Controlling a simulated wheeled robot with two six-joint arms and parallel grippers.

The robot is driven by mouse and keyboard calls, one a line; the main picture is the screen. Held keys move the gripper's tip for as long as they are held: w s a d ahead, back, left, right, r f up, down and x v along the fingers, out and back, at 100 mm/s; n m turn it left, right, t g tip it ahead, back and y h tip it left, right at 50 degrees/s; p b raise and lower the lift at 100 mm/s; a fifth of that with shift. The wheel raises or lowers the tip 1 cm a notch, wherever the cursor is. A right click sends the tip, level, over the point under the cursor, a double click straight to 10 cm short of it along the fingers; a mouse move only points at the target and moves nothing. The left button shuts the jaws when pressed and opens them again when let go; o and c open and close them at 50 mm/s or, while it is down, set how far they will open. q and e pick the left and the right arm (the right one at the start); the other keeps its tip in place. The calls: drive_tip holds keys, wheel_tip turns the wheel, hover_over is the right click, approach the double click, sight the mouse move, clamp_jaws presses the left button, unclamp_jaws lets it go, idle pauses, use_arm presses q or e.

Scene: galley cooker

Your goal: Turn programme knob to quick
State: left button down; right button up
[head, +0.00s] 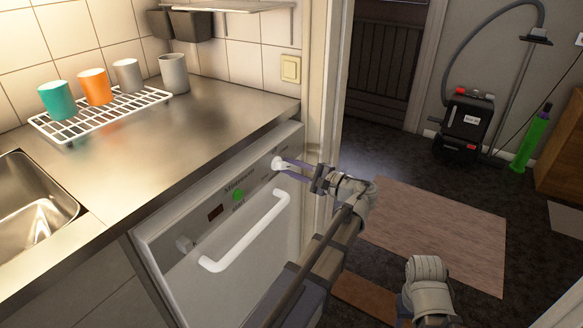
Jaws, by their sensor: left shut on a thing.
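The dishwasher front (160,238) stands under the steel worktop, with a control strip along its top. A white knob (277,162) sits near the strip's right end; I take it to be the programme knob. The fingers of my left gripper (285,164) are shut on this knob, reaching it from the right. The fingers partly hide the knob, and the small marks around it are too small to read, so I cannot tell its setting. My right gripper is not in view; only part of my right arm shows at the lower right.
A white handle (245,233) juts out below. A door frame (332,90) stands close on the right. Cups and a rack (75,130) are on the worktop.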

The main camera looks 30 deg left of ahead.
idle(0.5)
use_arm(q)
drive_tip(key=c, duration=0.7)
unclamp_jaws()
drive_tip(key=d, duration=0.7)
drive_tip(key=shift+s+d, duration=0.35)
